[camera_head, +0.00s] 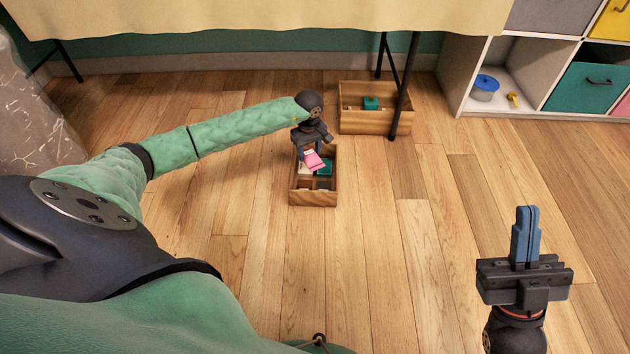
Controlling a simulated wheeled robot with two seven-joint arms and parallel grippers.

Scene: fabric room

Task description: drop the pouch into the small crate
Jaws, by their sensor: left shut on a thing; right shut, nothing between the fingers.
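A small wooden crate (312,199) stands on the wood floor near the middle of the view. Inside it are a teal item (325,167) and some pale and dark contents that I cannot make out. My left gripper (308,150) points down over the crate and is shut on a pink pouch (314,161). The pouch appears above the crate's opening; its exact height is unclear. My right gripper (526,237) is shut and empty at the lower right, well apart from the crate.
A larger wooden crate (376,123) with a teal item (370,103) stands behind, beside a dark table leg (405,85). A table with a yellow cloth (260,18) spans the back. A cubby shelf (540,75) stands at the back right. The floor between is clear.

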